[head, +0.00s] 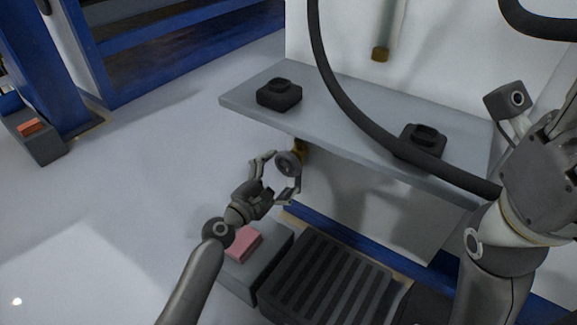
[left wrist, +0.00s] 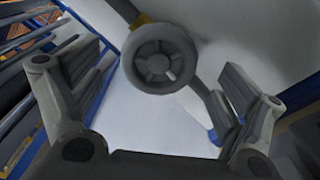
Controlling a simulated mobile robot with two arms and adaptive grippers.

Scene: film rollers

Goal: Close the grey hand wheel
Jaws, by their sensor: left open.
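The grey hand wheel (head: 287,164) is a small round spoked wheel on a brass-coloured fitting (head: 300,147) under the front edge of the grey shelf. My left gripper (head: 276,172) is open, with its fingers spread on either side of the wheel. In the left wrist view the wheel (left wrist: 159,60) faces the camera, between and beyond the open fingers (left wrist: 160,92). A clear gap shows on each side there, and I see no contact. My right arm shows at the right of the head view, but its fingertips are not visible.
The grey shelf (head: 350,127) carries two black blocks (head: 279,94) (head: 423,142). A black hose (head: 345,105) hangs across it. Below stand a black ribbed pedal-like unit (head: 328,278) and a grey box with a pink top (head: 244,243). Open floor lies at the left.

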